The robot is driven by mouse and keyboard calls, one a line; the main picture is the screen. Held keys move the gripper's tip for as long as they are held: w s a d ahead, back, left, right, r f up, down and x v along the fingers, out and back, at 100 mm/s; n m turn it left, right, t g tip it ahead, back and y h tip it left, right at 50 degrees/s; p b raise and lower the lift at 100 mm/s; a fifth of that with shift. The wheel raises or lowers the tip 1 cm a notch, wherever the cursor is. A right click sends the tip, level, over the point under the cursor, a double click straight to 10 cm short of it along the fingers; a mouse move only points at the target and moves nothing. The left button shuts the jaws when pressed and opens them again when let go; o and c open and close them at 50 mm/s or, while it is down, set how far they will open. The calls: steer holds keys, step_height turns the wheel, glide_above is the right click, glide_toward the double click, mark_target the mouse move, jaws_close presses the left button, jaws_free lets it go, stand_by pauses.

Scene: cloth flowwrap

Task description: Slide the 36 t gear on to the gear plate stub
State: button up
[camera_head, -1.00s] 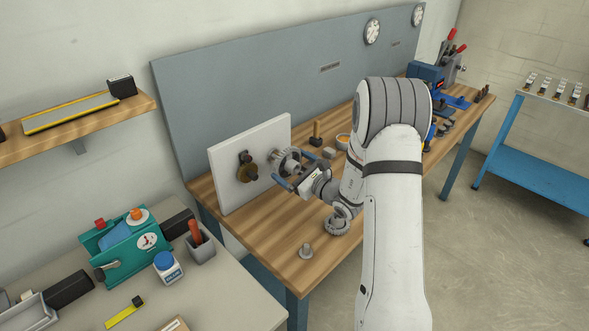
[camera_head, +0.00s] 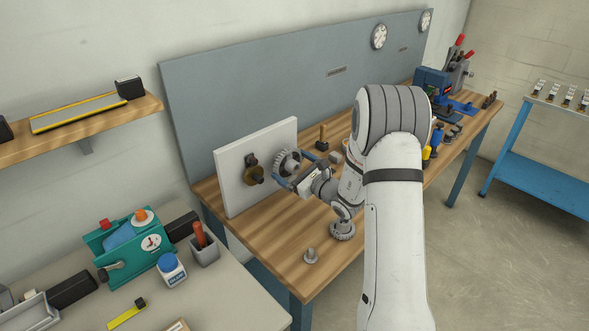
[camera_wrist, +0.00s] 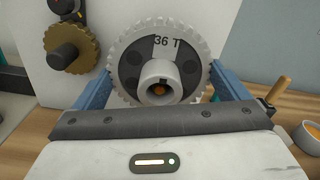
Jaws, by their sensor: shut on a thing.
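The 36 t gear (camera_wrist: 191,47) is light grey and toothed, with a raised hub, and faces the wrist camera. My gripper (camera_wrist: 160,82) has its two blue fingers on the gear's left and right sides and is shut on it. In the head view, the gear (camera_head: 288,161) is upright against or very close to the white gear plate (camera_head: 230,192), in front of my gripper (camera_head: 291,169). A small orange-brown spot shows inside the hub bore; I cannot tell whether it is the stub's end. The stub is otherwise hidden behind the gear.
A brass gear (camera_wrist: 84,50) with a dark hub sits on the plate just left of the held gear. A grey gear (camera_head: 342,231) and a small grey part (camera_head: 311,256) lie on the wooden bench (camera_head: 270,235). A wooden-handled tool (camera_wrist: 279,91) and a bowl (camera_wrist: 311,134) stand to the right.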

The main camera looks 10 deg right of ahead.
steer(key=shift+b+x, duration=0.55)
steer(key=shift+x, duration=0.9)
stand_by(0.5)
steer(key=o, duration=0.7)
steer(key=shift+s+d, duration=0.35)
steer(key=shift+s, duration=0.05)
steer(key=b+v, duration=0.1)
steer(key=v, duration=0.5)
steer(key=shift+s, duration=0.15)
steer(key=s+a+r+n+g+y, duration=0.1)
steer(key=s+a+r+n+g, duration=0.2)
steer(key=s+a+n+g, duration=0.55)
steer(key=s+a+r+n+g+y, duration=0.15)
steer(key=s+a+n+g, duration=0.35)
steer(key=s, duration=0.6)
steer(key=s+d+n+h, duration=0.5)
steer(key=s+n+h, duration=0.15)
steer(key=s, duration=0.35)
steer(key=s+d+n+h, duration=0.1)
steer(key=d+n+h, duration=0.1)
steer(key=d, duration=0.1)
steer(key=s+d+r+n+h, duration=0.1)
steer(key=s+d+n+h, duration=0.1)
steer(key=s+d+n+t+h, duration=0.1)
steer(key=d+n+h, duration=0.1)
steer(key=d, duration=0.1)
steer(key=shift+s+d+r, duration=0.35)
